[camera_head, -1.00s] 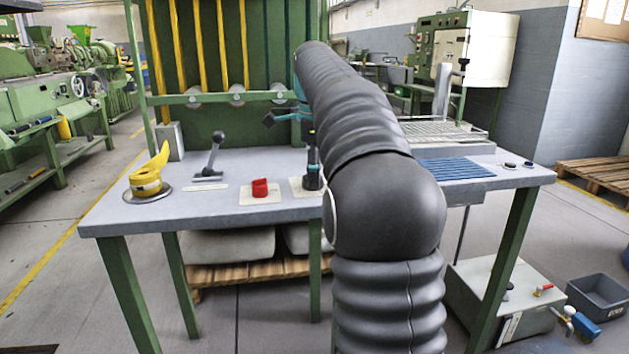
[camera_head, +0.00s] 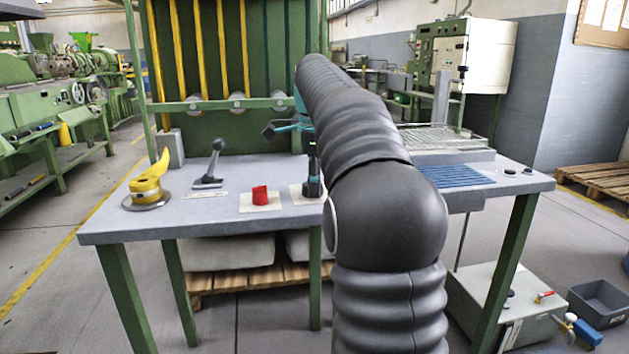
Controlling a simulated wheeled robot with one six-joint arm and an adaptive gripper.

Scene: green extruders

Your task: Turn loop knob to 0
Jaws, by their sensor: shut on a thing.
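My gripper (camera_head: 312,182), dark with teal parts, shows in the head view just left of my arm. It points down at a pale plate (camera_head: 297,189) on the grey workbench and is shut on a knob there. The knob is mostly hidden by the gripper and arm, and its setting cannot be read. To its left, a red knob (camera_head: 260,196) stands on another pale plate, apart from the gripper. No label is legible, so I cannot confirm which knob is the loop knob.
The workbench (camera_head: 225,219) also carries a dark lever (camera_head: 213,165), a yellow handle (camera_head: 150,182) on a round base, and a ribbed blue mat (camera_head: 449,176). A green frame (camera_head: 236,104) rises behind. The bench front is clear left of my arm.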

